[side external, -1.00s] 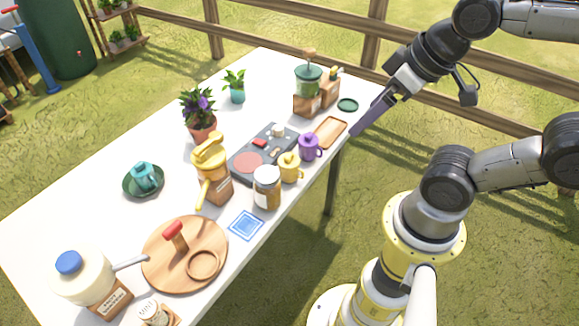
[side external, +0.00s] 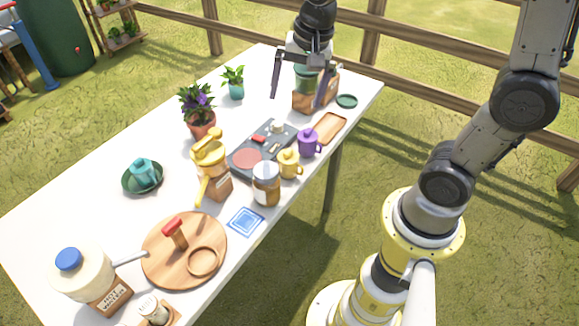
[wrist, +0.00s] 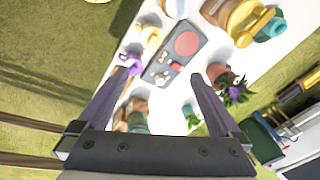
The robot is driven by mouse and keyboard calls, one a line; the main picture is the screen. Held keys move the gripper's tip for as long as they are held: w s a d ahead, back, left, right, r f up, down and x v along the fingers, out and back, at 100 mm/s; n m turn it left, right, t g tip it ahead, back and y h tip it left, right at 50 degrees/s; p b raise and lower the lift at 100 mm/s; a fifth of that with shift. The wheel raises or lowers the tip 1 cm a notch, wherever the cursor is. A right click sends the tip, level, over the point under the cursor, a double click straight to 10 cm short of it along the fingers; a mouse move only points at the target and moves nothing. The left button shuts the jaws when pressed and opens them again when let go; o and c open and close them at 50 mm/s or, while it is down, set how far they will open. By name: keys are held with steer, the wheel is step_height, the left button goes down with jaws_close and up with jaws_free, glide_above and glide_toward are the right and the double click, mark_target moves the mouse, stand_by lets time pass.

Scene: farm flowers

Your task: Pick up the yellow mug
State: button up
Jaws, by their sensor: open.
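The yellow mug (side external: 289,163) stands near the table's front edge, between the purple mug (side external: 308,144) and a glass jar (side external: 266,184). In the wrist view the yellow mug (wrist: 150,36) is near the top, above the purple mug (wrist: 132,65). My gripper (side external: 297,98) is open and empty, high over the far right part of the table, beyond the yellow mug. In the wrist view my gripper (wrist: 161,76) has its fingers spread wide, with the dark tray between the fingertips.
The dark tray (side external: 245,163) with small items lies beside the mugs. A yellow-topped grinder (side external: 211,155), purple-flowered pot (side external: 201,122) and small teal-potted plant (side external: 233,86) stand farther left. A wooden tray (side external: 330,128) and green coaster (side external: 347,101) lie right.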

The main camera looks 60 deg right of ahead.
mark_target(290, 150)
steer(key=w+f+g, duration=0.1)
steer(key=f, duration=0.5)
steer(key=w+f+g, duration=0.1)
steer(key=f, duration=0.2)
steer(key=shift+w+d+m+g, duration=0.3)
steer(key=shift+d+m, duration=0.1)
step_height(290, 150, down, 9)
steer(key=shift+s, duration=0.15)
steer(key=shift+a+f, duration=0.15)
steer(key=shift+f, duration=2.5)
steer(key=shift+c, duration=0.2)
steer(key=c, duration=1.4)
